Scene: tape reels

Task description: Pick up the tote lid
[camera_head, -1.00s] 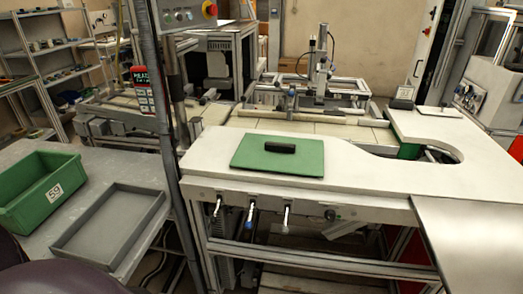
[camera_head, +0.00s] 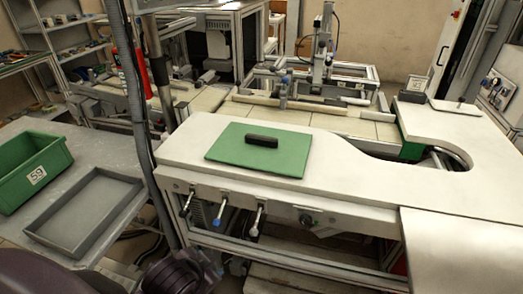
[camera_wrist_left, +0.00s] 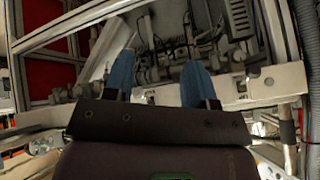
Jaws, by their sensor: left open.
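The tote lid (camera_head: 225,150) is a flat green panel with a black bar handle (camera_head: 262,141) on top. It lies flat near the left end of the white worktop (camera_head: 345,178). In the left wrist view my left gripper (camera_wrist_left: 158,78) shows two blue fingertips spread apart with nothing between them. It faces metal framework, and the lid is not visible there. In the head view a dark part of my left arm (camera_head: 185,273) shows at the bottom edge, below and in front of the worktop; its fingers cannot be made out. My right gripper is not in view.
A green tote (camera_head: 32,170) labelled 59 and an empty grey tray (camera_head: 88,207) sit on a grey table at left. A dark upright post (camera_head: 137,110) stands between that table and the worktop. Knobs and levers (camera_head: 222,210) line the worktop's front.

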